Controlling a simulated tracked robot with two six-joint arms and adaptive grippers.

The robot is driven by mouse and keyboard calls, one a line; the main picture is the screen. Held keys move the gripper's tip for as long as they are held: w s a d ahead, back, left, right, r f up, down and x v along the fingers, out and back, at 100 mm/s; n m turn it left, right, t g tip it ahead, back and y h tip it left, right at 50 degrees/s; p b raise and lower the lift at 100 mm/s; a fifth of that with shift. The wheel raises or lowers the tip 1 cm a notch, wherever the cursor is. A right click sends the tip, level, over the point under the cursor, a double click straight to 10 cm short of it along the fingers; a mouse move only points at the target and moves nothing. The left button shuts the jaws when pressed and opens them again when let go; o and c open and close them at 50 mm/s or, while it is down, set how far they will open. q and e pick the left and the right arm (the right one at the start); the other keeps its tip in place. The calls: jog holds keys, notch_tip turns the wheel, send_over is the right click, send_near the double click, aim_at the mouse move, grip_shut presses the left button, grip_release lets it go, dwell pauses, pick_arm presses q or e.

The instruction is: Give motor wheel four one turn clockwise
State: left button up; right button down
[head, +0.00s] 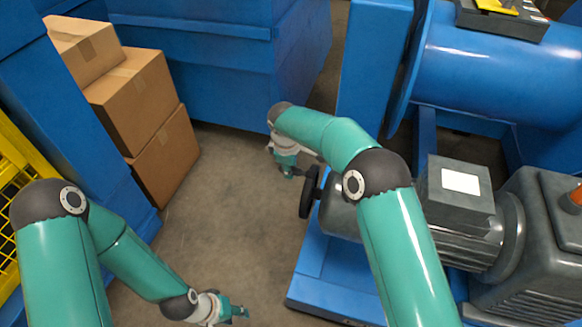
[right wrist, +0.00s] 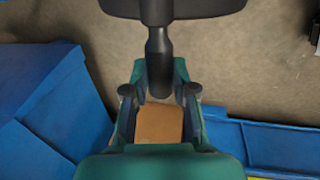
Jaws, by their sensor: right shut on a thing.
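The motor wheel (head: 309,192) is a dark handwheel on the left end of the grey motor (head: 340,215). No number on it is readable. In the right wrist view part of its dark rim (right wrist: 205,8) crosses the top, and a dark handle (right wrist: 158,50) points down from it. My right gripper (head: 291,170) is at the wheel's upper left. In the right wrist view its fingers (right wrist: 159,95) are shut on the handle, one on each side. My left gripper (head: 236,312) is low over the floor, away from the wheel. Its fingers are too small to judge.
Several cardboard boxes (head: 165,160) are stacked at the left against blue cabinets. A yellow fence (head: 15,170) stands at the far left. The motor sits on a blue base (head: 325,270) beside large blue machinery (head: 490,75). The floor (head: 225,200) between boxes and motor is clear.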

jog(key=s+a+f+t+h+b, duration=0.1)
jog(key=s+a+f+t+b, duration=0.1)
jog(key=s+b, duration=0.3)
jog(key=shift+s+f+b, duration=0.15)
jog(key=shift+s+b, duration=0.15)
jog(key=shift+b, duration=1.7)
jog(key=shift+a, duration=0.1)
jog(key=c, duration=0.9)
grip_release()
jog(key=shift+c, duration=0.2)
jog(key=shift+w+r, duration=0.1)
jog(key=shift+r, duration=0.1)
jog(key=v, duration=1.1)
jog(key=shift+s+a+r, duration=0.15)
jog(key=shift+s+r, duration=0.05)
jog(key=shift+s, duration=0.25)
